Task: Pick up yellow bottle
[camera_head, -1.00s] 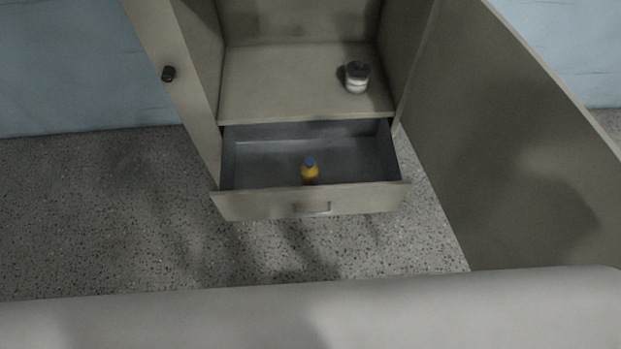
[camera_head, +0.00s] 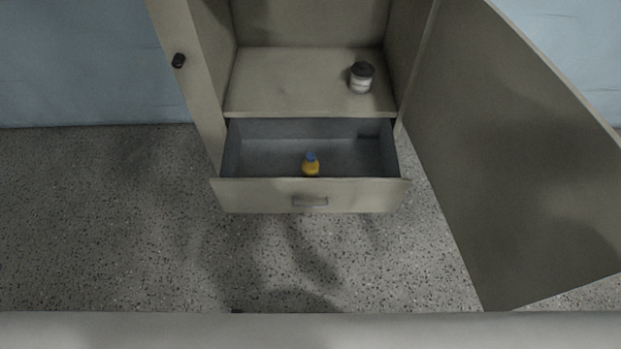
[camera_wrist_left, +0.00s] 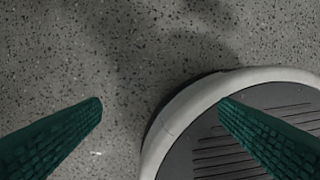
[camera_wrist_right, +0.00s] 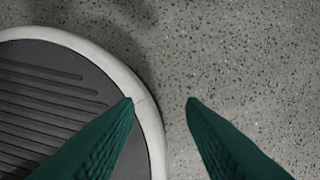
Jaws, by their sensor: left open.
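A small yellow bottle (camera_head: 311,168) with a blue cap stands upright in the open drawer (camera_head: 250,165), near its front panel, in the head view. The front panel hides its lowest part. My left gripper (camera_wrist_left: 160,105) shows in its wrist view with its two green fingers wide apart, empty, above the floor and my base. My right gripper (camera_wrist_right: 159,100) shows in its wrist view with its fingers apart and nothing between them. Neither gripper shows in the head view, and both are away from the bottle.
The drawer has a handle (camera_head: 310,202). Above it, a jar (camera_head: 361,77) stands on the cabinet shelf (camera_head: 290,85). A large open door (camera_head: 515,160) spreads out on the right; another door with a dark knob (camera_head: 179,61) is on the left. The speckled floor (camera_head: 110,220) in front is clear.

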